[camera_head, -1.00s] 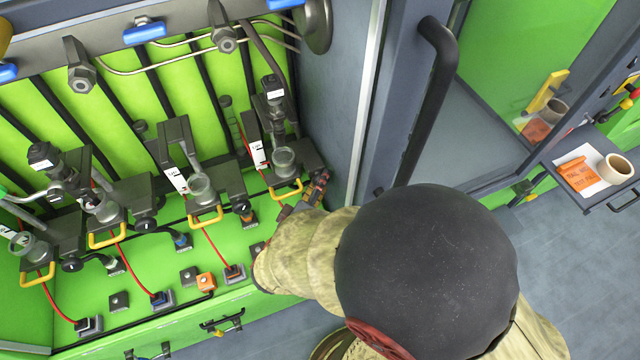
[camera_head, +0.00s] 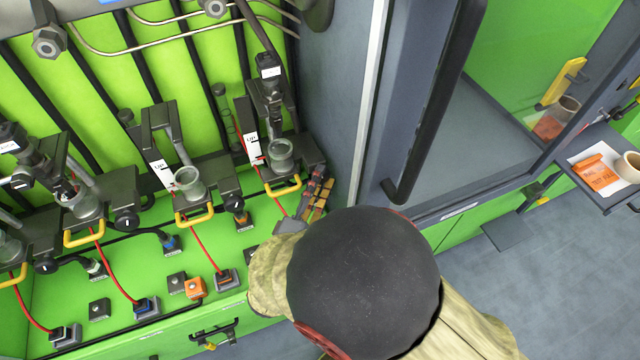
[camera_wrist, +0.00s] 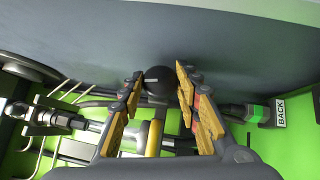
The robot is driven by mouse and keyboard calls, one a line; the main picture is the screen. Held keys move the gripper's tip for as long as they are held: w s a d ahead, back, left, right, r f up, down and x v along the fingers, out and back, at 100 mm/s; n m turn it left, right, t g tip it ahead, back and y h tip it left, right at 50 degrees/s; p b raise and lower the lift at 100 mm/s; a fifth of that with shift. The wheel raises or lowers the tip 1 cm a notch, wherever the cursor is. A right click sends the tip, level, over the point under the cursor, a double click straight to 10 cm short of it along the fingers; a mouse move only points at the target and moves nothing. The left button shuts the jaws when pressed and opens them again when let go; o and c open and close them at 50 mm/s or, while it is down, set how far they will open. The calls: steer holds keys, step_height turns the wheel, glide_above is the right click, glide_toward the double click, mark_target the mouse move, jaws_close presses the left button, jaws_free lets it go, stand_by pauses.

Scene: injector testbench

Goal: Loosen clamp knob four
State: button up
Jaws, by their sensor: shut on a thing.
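Clamp knob four (camera_wrist: 158,82) is a round black knob with a pale line on its face, at the centre of the wrist view. My gripper (camera_wrist: 160,76) is shut on it, one yellow-padded finger on each side. In the head view my gripper (camera_head: 317,194) is at the right end of the bench, beside the rightmost clamp, and the knob is hidden by the fingers and arm. That clamp carries a clear glass cup (camera_head: 281,157) and a yellow handle (camera_head: 284,187).
A grey wall panel (camera_head: 335,100) stands close to the right of my gripper. Several similar clamps line the bench to the left, with a black knob (camera_head: 238,206) on the neighbouring one. Red cables run to sockets in front.

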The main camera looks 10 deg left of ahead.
steer(key=shift+f+n, duration=0.1)
steer(key=shift+n, duration=0.2)
steer(key=o, duration=1.1)
steer(key=shift+o, duration=0.3)
steer(key=v, duration=1.2)
steer(key=shift+f, duration=0.2)
steer(key=shift+w+d, duration=0.1)
